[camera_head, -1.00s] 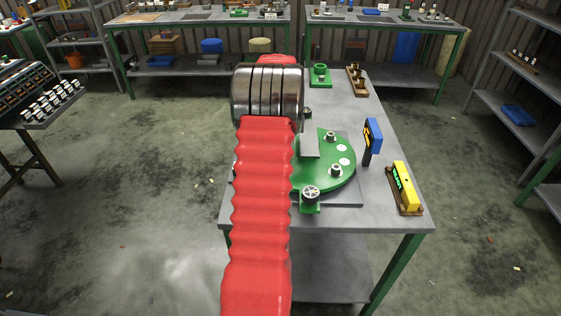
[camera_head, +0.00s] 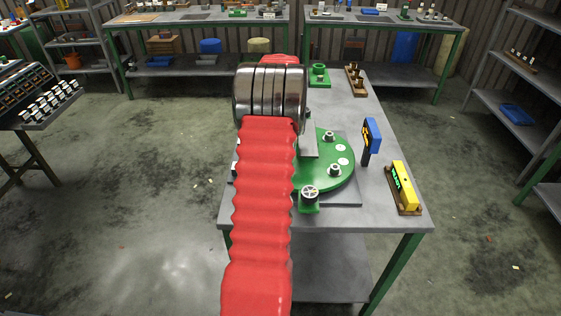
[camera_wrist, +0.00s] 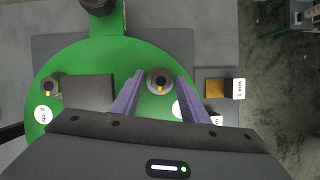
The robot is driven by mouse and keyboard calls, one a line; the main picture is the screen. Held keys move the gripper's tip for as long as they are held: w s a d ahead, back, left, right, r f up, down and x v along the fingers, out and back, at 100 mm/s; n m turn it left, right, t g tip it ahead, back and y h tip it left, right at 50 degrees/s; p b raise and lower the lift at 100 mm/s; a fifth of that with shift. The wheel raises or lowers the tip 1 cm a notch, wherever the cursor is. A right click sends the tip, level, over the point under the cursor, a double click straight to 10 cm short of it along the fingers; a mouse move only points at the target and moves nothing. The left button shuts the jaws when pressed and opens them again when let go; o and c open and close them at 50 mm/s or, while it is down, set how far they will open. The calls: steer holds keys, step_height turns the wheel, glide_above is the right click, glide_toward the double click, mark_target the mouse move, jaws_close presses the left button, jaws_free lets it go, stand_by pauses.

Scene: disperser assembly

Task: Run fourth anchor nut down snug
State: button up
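The round green base plate (camera_head: 345,178) lies on the workbench; it also fills much of the wrist view (camera_wrist: 108,52). One anchor nut on its stud (camera_wrist: 160,82), with an orange mark, sits between the fingers of my gripper (camera_wrist: 159,78) in the wrist view. The two purple fingers are spread, with a visible gap on each side of the nut. Another anchor nut (camera_wrist: 48,86) sits at the left of the plate. In the head view two nuts show on the plate's right side, a far one (camera_head: 329,137) and a near one (camera_head: 334,171). My arm hides the fingers there.
A small handwheel (camera_head: 309,193) stands at the plate's near edge. A blue tool on a stand (camera_head: 371,137) and a yellow device with a green display (camera_head: 404,187) stand to the right. An orange-brown block labelled 1 mm (camera_wrist: 216,88) lies right of the fingers.

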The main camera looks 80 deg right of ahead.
steer(key=shift+r, duration=0.1)
steer(key=v, duration=1.3)
steer(key=shift+d+r, duration=0.15)
steer(key=shift+w, duration=0.15)
stand_by(0.7)
